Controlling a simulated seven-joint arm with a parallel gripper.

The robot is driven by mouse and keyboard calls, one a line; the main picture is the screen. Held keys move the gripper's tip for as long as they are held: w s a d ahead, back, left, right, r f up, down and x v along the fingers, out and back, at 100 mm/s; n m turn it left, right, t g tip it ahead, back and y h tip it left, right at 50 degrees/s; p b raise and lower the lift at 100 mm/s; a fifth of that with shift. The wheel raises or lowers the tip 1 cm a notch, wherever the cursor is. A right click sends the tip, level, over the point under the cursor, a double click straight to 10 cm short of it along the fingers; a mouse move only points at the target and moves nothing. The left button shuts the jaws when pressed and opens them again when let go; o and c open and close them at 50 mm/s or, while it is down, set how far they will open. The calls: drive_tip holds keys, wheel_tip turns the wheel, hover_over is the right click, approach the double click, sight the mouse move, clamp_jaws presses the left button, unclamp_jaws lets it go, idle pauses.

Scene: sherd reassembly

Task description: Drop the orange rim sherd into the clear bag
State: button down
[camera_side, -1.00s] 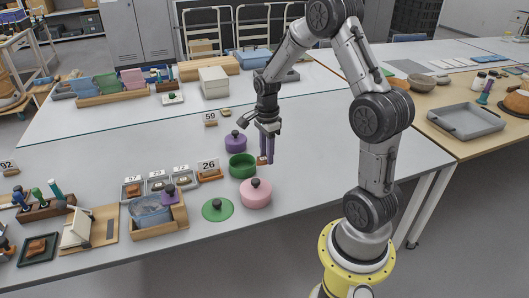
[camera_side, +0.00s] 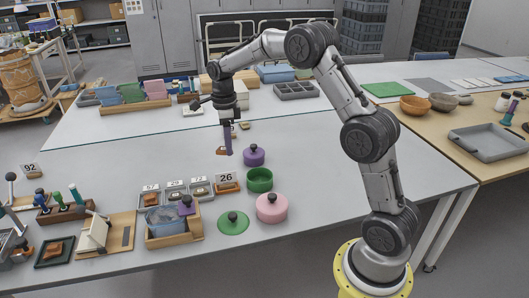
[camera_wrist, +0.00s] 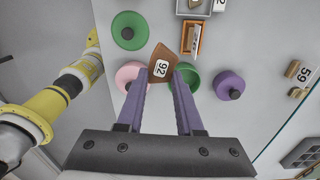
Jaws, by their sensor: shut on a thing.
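My gripper (camera_side: 226,140), with purple fingers, is shut on an orange-brown sherd (camera_side: 221,151), held above the table left of the purple lidded jar. In the wrist view my gripper (camera_wrist: 162,85) has the sherd (camera_wrist: 162,63) between its fingertips, with a white number label facing the camera. The sherd seems to be the orange rim sherd, though I cannot make out a rim. The clear bag (camera_side: 160,215) looks bluish and sits open in a wooden holder (camera_side: 173,239), nearer the front edge and left of my gripper. The wrist view does not show the bag.
A purple jar (camera_side: 254,157), green open jar (camera_side: 259,180), pink jar (camera_side: 271,209) and green lid (camera_side: 233,223) stand to the right of the holder. Small sherd trays with number cards line up behind it.

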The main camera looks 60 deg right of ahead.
drive_tip(key=w+a+n, duration=0.1)
drive_tip(key=w+a, duration=0.2)
drive_tip(key=a, duration=0.3)
drive_tip(key=w+a+f+n, duration=0.1)
drive_tip(key=w+a, duration=0.2)
drive_tip(key=a, duration=0.3)
drive_tip(key=w+a+n, duration=0.1)
drive_tip(key=w+a, duration=0.2)
drive_tip(key=a, duration=0.3)
drive_tip(key=shift+s+f, duration=0.15)
drive_tip(key=shift+f, duration=1.3)
drive_tip(key=shift+s+f, duration=0.1)
drive_tip(key=shift+f, duration=1.35)
drive_tip(key=shift+c, duration=2.4)
unclamp_jaws()
wheel_tip(320, 180, up, 14)
drive_tip(key=shift+f, duration=0.1)
